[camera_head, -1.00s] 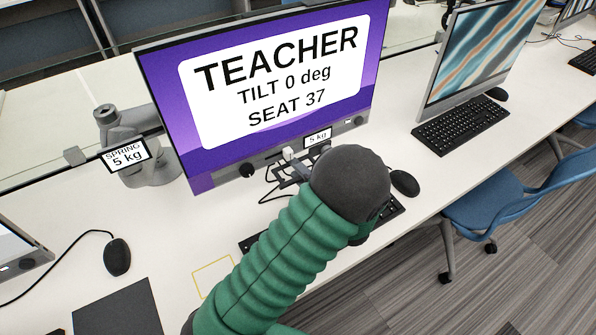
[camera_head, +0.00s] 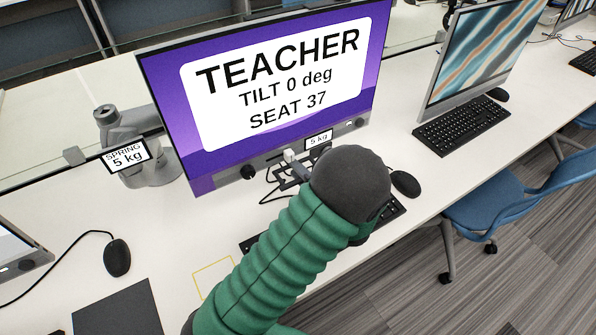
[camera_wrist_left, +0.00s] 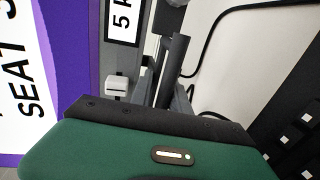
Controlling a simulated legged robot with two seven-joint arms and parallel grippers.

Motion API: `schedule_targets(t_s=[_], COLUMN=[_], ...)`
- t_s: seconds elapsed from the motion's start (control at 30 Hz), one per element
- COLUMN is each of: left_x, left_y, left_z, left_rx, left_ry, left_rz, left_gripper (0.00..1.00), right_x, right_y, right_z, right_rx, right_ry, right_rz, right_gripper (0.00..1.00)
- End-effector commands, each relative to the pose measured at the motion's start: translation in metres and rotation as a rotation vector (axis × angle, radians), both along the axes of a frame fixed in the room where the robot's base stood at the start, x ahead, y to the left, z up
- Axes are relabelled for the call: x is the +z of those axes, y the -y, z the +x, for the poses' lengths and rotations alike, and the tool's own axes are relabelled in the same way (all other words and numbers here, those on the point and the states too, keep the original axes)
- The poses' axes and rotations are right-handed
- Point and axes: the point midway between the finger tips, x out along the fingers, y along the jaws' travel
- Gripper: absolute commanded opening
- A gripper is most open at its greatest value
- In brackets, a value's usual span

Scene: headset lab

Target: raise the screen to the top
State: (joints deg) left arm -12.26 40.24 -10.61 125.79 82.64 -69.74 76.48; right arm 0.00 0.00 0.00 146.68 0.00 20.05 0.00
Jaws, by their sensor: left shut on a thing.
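The screen (camera_head: 330,105) is a wide monitor showing "TEACHER", "TILT 0 deg" and "SEAT 37" on purple. It faces me above the white desk, and part of it also shows in the left wrist view (camera_wrist_left: 62,60). A grey support post (camera_head: 110,130) with a "SPRING 5 kg" tag (camera_head: 125,156) stands behind its left edge. My left gripper (camera_head: 296,166) is at the middle of the screen's lower edge, shut on a part there. My wrist and the frame hide much of the grip. In the left wrist view the grey fingers (camera_wrist_left: 168,92) are beside a small light block (camera_wrist_left: 116,87). My right gripper is not in view.
A keyboard (camera_head: 255,241) and a mouse (camera_head: 405,183) lie below the screen, the keyboard partly behind my arm. Another monitor (camera_head: 480,50) stands to the right. A mouse (camera_head: 117,257) and a dark mat (camera_head: 118,312) lie at left. A blue chair (camera_head: 515,200) is at right.

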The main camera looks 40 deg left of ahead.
Motion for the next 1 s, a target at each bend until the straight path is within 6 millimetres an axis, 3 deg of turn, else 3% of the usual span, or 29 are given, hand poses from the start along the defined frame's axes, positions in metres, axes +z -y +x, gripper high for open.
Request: schedule_targets(t_s=[0.63,0.73,1.0], left_x=[0.000,0.017,0.090], left_y=[0.003,0.003,0.003], left_z=[0.001,0.001,0.001], left_rx=[-0.008,-0.007,-0.006], left_ry=[-0.006,-0.003,0.003], left_rz=[-0.010,-0.008,-0.001], left_gripper=[0.00,0.00,0.00], right_x=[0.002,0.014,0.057], right_y=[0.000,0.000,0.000], right_z=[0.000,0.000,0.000], right_rx=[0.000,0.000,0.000], right_ry=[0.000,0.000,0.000], right_rz=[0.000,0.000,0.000], right_gripper=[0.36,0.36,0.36])
